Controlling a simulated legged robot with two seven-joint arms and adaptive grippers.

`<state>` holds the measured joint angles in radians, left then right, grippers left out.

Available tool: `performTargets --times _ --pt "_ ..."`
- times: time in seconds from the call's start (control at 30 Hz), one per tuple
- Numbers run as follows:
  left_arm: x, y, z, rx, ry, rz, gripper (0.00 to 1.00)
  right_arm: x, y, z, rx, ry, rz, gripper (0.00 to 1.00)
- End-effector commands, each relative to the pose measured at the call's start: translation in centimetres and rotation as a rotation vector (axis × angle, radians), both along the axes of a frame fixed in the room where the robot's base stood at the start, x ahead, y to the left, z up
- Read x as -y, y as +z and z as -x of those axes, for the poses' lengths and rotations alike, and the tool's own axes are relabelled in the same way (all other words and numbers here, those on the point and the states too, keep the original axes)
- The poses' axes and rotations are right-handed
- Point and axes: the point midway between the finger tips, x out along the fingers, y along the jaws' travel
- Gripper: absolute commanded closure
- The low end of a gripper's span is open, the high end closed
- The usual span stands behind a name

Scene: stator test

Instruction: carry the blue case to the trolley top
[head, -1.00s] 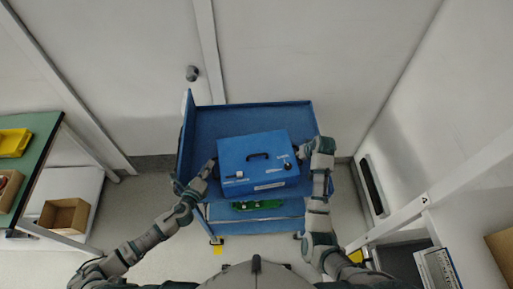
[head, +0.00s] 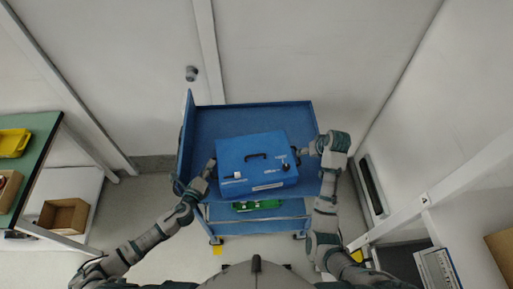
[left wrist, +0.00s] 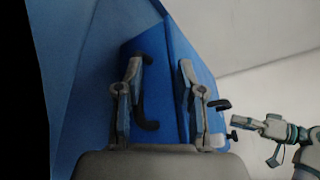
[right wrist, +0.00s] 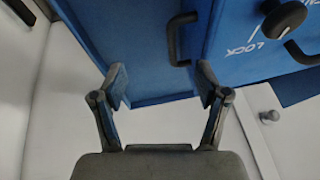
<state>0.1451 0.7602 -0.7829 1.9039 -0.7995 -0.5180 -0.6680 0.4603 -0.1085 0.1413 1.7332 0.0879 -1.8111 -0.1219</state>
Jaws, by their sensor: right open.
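The blue case (head: 262,172) sits slightly turned on the blue trolley top (head: 225,120), near its front edge. It has a black top handle and a side handle (right wrist: 180,40). My left gripper (head: 210,165) is at the case's left side. In the left wrist view its fingers (left wrist: 160,85) stand apart, with a black side handle (left wrist: 147,105) showing between them; contact cannot be told. My right gripper (head: 304,151) is open and empty, just off the case's right side. In the right wrist view its fingers (right wrist: 162,88) are clear of the handle.
A green-topped bench (head: 42,150) with a yellow tray (head: 14,142) stands at the left, a cardboard box (head: 63,216) beneath it. The trolley's lower shelf holds a green item (head: 257,205). Walls close in behind and at right. The trolley top is clear behind the case.

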Motion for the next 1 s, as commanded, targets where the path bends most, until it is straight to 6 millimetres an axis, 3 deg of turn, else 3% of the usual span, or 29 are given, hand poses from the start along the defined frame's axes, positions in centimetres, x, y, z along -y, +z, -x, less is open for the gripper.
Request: performTargets --times 0.1,0.3,0.7,1.0 --pt "0.2 -0.4 0.2 -0.010 -0.003 0.005 0.63 0.7 2.1 0.8 0.005 -0.003 0.001 0.26" --pt "0.2 -0.4 0.2 -0.009 -0.003 0.004 0.63 1.2 3.9 1.6 0.003 -0.002 0.000 0.26" --pt "-0.1 -0.4 0.3 -0.009 -0.002 0.003 0.63 1.3 4.0 1.7 0.001 -0.002 0.000 0.26" --pt "-2.9 -0.6 0.8 -0.009 0.007 -0.002 0.63 1.2 3.4 1.8 0.001 -0.003 0.001 0.26"
